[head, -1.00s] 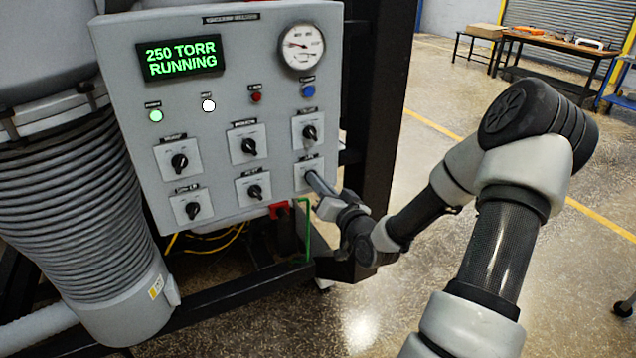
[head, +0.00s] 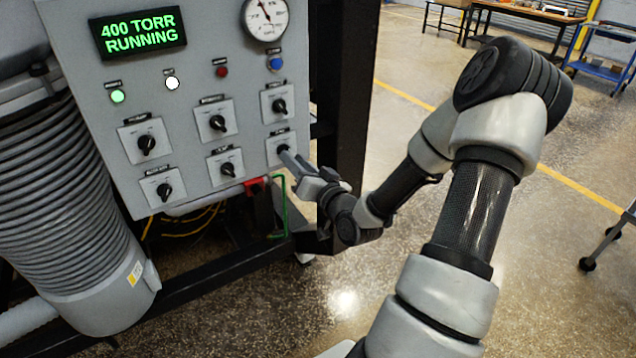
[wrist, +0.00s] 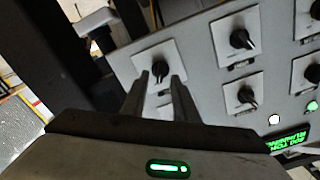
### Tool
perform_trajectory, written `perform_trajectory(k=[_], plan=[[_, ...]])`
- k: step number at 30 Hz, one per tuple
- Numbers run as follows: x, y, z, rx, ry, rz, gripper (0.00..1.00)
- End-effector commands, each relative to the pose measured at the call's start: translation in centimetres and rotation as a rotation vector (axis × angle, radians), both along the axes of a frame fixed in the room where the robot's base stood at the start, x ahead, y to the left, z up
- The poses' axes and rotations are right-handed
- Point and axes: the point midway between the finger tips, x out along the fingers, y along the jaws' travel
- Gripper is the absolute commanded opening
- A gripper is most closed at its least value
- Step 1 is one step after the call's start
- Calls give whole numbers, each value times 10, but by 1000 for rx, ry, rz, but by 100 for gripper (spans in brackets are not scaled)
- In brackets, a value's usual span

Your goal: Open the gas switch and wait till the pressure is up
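The grey control panel (head: 200,195) carries several black rotary knobs on white plates; their labels are too small to read, so I cannot tell by name which is the gas switch. My gripper (head: 289,158) is at the lower right knob (head: 283,148). In the wrist view the two fingers of my gripper (wrist: 160,78) stand apart, with that knob (wrist: 160,70) showing between their tips; I see no firm grip on it. The green display (head: 138,32) reads 400 TORR RUNNING. The round pressure gauge (head: 265,17) is at the panel's top right, partly cut off.
A green lamp (head: 117,96) and a white lamp (head: 172,83) are lit. A ribbed grey duct (head: 75,205) stands left of the panel. A black frame post (head: 345,90) is close to my arm. A workbench (head: 525,22) stands far back; the floor at right is mostly clear.

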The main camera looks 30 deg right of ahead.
Motion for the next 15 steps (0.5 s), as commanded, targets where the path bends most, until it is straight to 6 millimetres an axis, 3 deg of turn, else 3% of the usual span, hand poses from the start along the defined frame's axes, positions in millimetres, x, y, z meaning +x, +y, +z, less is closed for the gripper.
perform_trajectory(k=[12, 15], plan=[[-96, -4, 0, 2, 3, -4, 27], [-106, -5, 8, 8, 4, -4, 27]])
